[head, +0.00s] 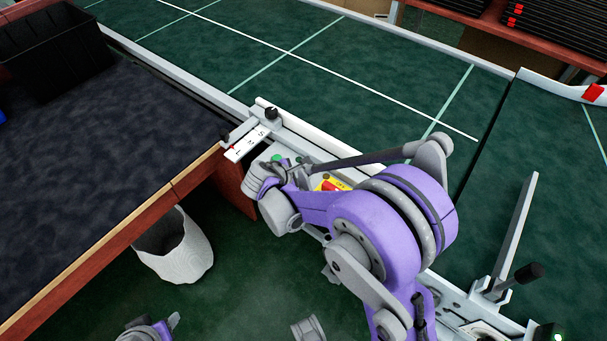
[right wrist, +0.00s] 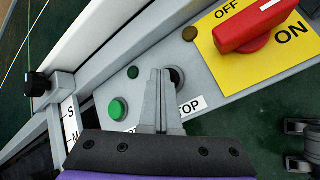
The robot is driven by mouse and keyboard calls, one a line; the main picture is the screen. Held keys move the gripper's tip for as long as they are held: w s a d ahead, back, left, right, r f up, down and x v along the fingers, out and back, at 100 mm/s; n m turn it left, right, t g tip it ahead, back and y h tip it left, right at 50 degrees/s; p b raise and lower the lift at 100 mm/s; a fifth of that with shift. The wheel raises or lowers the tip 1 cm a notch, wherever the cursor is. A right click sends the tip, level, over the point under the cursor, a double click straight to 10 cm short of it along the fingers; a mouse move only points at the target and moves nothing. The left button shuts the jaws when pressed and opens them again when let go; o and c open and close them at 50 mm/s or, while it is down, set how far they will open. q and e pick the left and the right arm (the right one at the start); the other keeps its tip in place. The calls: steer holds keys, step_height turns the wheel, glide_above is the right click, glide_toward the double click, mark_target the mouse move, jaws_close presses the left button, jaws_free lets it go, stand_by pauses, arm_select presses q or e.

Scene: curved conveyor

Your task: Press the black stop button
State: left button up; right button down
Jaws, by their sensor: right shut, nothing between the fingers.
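The black stop button (right wrist: 177,78) shows on the grey panel in the right wrist view, above a white label ending in "OP" (right wrist: 190,105). It is partly hidden behind the fingers of my right gripper (right wrist: 160,74). That gripper is shut and empty, with its tips over or beside the button's left side; I cannot tell whether they touch it. In the head view my right gripper (head: 268,168) is at the control panel, and the arm hides the button. A part of my left gripper (head: 172,322) shows at the bottom edge; its jaws are unclear.
A green button (right wrist: 118,108) sits left of the fingers. A red rotary switch (right wrist: 248,28) on a yellow plate is at upper right. The green conveyor (head: 290,60) lies behind the panel. A dark-topped table (head: 100,140) is at left, with a white bin (head: 178,255) below.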

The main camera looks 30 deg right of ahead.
steer(key=shift+r+p, duration=0.5)
steer(key=shift+r, duration=0.3)
steer(key=shift+r+p, duration=1.65)
steer(key=shift+r, duration=0.9)
